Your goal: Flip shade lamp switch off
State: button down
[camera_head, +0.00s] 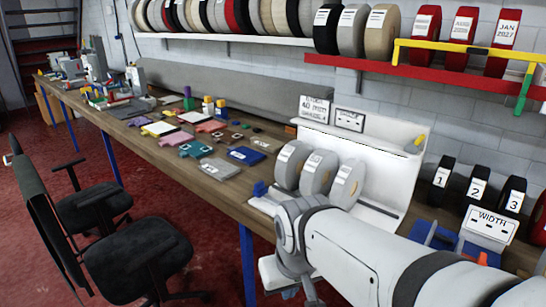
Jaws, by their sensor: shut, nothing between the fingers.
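A white booth-like stand (370,155) stands on the bench, with upright labelled rolls (318,173) in front of it. A small sign (349,119) at its top left seems to read "SHADE", but the print is too small to be sure. A small yellow piece (419,140) sits at its right edge. I cannot make out a lamp switch or its position. My arm reaches in from the lower right, in front of the stand, and bends down at the bench's front edge. My gripper's fingers do not show; the wrist runs down to the bottom edge of the picture.
The wooden bench (222,166) holds coloured swatches, bottles and boxes to the left. Two black chairs (137,259) stand on the red floor before it. Numbered black rolls (477,190) and a "WIDTH" sign (490,228) are at right. A red shelf (430,82) hangs above.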

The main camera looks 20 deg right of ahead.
aim_at(422, 136)
jog(key=z, duration=1.4)
